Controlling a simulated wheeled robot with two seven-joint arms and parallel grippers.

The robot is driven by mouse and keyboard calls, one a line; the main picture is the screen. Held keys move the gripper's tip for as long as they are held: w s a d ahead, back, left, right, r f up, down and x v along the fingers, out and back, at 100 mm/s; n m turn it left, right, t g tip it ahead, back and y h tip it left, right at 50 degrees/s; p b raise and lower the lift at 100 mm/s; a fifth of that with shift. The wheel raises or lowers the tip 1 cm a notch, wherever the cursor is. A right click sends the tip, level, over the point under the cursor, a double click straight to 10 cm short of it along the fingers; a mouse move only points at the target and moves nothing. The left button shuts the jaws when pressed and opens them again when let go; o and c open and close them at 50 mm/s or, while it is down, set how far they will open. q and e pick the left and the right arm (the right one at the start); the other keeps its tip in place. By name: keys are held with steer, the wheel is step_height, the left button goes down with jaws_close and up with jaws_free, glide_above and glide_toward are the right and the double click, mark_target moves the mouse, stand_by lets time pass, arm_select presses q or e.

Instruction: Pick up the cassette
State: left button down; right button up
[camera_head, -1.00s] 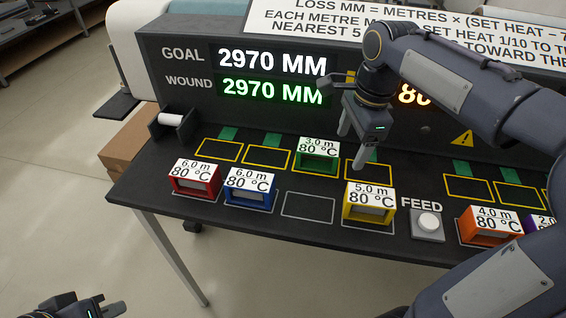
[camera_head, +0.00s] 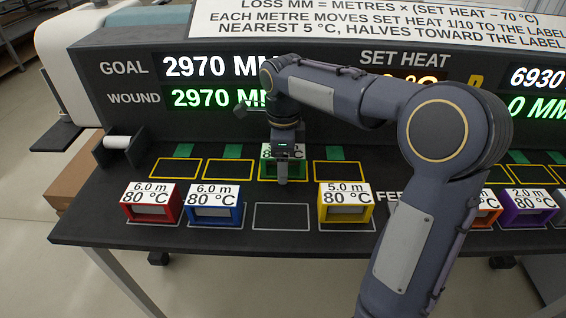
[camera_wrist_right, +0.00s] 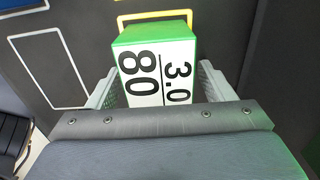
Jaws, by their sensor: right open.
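A green cassette (camera_head: 299,171) labelled 3.0 m, 80 °C stands in the back row of the black bench. My right gripper (camera_head: 282,180) is over it and hides its middle in the head view. In the right wrist view, the green cassette (camera_wrist_right: 152,33) lies between the two spread fingers of my right gripper (camera_wrist_right: 158,85), one finger on each side. Whether they touch it is hard to tell. A red cassette (camera_head: 150,208), a blue cassette (camera_head: 213,212) and a yellow cassette (camera_head: 345,211) stand in the front row. My left gripper is out of view.
An empty outlined slot (camera_head: 281,217) lies between blue and yellow. A purple cassette (camera_head: 526,211) and a partly hidden orange cassette (camera_head: 487,213) stand at right. The display panel (camera_head: 120,75) rises behind, reading goal 2970 MM. My right arm hides the FEED button.

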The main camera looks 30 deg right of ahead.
steer(key=c, duration=1.1)
steer(key=shift+c, duration=0.2)
